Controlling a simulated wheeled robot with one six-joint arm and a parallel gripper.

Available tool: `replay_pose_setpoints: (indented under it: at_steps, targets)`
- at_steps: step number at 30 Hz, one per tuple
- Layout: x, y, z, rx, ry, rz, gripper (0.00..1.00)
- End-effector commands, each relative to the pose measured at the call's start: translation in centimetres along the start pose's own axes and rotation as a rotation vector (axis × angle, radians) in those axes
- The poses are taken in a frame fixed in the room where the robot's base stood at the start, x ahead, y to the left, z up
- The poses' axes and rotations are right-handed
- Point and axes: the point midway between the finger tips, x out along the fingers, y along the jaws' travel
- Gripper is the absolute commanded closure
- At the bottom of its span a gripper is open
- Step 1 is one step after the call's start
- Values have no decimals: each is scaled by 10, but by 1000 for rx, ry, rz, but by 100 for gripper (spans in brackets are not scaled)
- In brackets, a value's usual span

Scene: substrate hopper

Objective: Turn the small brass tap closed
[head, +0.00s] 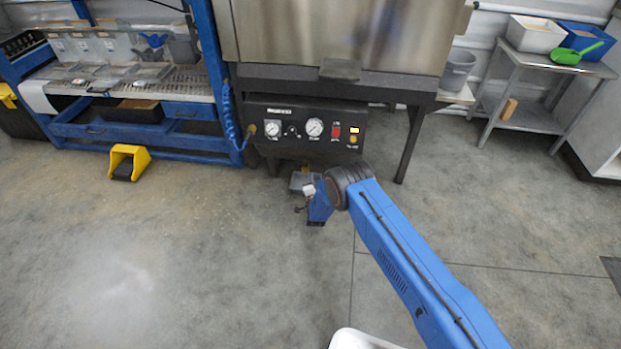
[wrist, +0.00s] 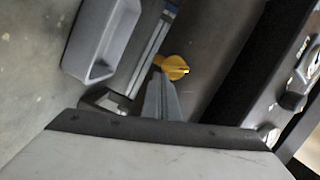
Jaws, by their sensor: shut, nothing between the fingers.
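The small brass tap shows in the wrist view as a yellow-gold knob (wrist: 175,68) on a dark surface. My gripper (wrist: 156,80) is shut with nothing in it, and its grey fingertips lie just below and left of the tap in the picture. I cannot tell whether they touch it. In the head view my gripper (head: 311,190) is low, under the black gauge panel (head: 300,113).
A grey open tray-like part (wrist: 88,62) and a metal rail lie left of the tap in the wrist view. The panel's dark side is at right. In the head view a yellow foot pedal (head: 127,162) stands on the floor at left. The floor in front is clear.

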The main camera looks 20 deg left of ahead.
Motion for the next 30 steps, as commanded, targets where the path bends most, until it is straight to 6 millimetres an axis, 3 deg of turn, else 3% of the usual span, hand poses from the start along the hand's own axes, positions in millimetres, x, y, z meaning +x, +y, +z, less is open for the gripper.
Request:
replay_pose_setpoints:
  at_steps: [10,30]
  targets:
    - [2,6,6,231,-1,-58,100]
    - [2,9,9,223,0,-56,100]
